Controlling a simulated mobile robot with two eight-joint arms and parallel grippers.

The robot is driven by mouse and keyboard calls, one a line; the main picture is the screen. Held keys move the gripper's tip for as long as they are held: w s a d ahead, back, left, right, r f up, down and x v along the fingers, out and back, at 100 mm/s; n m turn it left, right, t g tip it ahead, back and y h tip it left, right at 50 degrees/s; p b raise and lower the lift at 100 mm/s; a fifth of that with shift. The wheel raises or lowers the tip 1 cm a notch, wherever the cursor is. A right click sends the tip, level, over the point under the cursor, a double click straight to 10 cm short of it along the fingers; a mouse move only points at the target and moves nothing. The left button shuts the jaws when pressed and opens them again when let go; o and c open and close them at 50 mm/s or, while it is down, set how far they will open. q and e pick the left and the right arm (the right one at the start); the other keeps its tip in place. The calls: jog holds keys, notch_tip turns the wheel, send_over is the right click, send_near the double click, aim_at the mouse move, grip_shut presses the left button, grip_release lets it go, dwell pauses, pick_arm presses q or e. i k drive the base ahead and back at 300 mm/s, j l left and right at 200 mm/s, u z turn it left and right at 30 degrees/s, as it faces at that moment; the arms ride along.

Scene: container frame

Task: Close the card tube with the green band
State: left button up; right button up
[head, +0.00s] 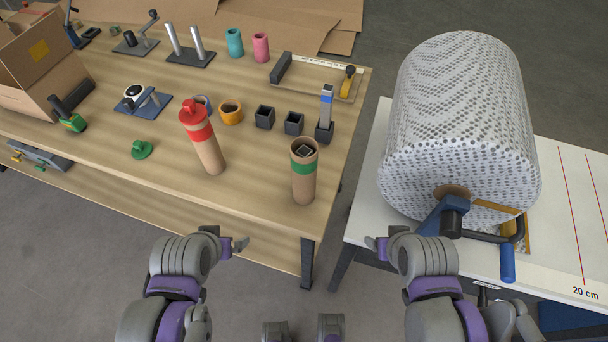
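The card tube with the green band (303,186) stands upright near the table's front right corner. Its top is open, and a dark object shows inside the mouth. A green cap (141,150) with a raised grip lies on the table to the left, apart from the tube. My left gripper (236,245) is in front of the table edge, left of and nearer than the tube. My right gripper (376,244) is right of the tube, over the gap by the white table. Both appear empty, and neither touches the tube or cap. Their finger opening is unclear.
A red-banded tube (206,150) with a red cap stands between the green cap and green-banded tube. Small dark cups (265,118) and an orange ring (231,112) sit behind. A large bubble-wrap roll (460,120) fills the right table. A cardboard box (40,65) stands far left.

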aim_at(303, 170)
jog(key=u, duration=1.4)
jog(key=z, duration=1.4)
jog(key=k+j+z, duration=0.1)
jog(key=j+z, duration=0.35)
jog(key=j, duration=1.2)
